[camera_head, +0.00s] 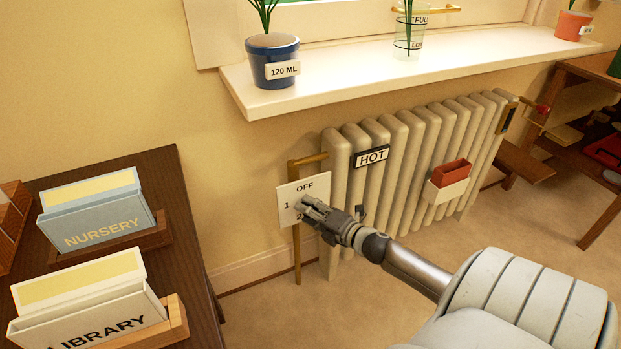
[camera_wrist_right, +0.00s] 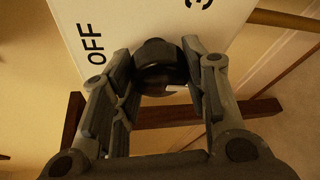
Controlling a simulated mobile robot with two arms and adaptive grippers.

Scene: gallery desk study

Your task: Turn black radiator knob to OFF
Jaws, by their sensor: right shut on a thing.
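The white dial plate (camera_head: 288,190) is fixed at the left end of the radiator, in front of a brass pipe. It reads OFF at the top, with 1 and 2 visible below. My right gripper (camera_head: 308,206) reaches it from the right and hides the knob in the head view. In the right wrist view, the black knob (camera_wrist_right: 160,62) sits between the two fingers of the right gripper (camera_wrist_right: 162,85), which is shut on it. OFF shows on the plate (camera_wrist_right: 120,22) left of the knob, and part of a 3 shows to the right. A small pale mark shows on the knob's lower edge.
The cream radiator (camera_head: 400,150) carries a HOT label (camera_head: 371,157) and a small holder (camera_head: 447,185). A windowsill (camera_head: 340,80) with a blue pot (camera_head: 272,62) juts out above. A dark desk (camera_head: 185,240) with card boxes stands at left.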

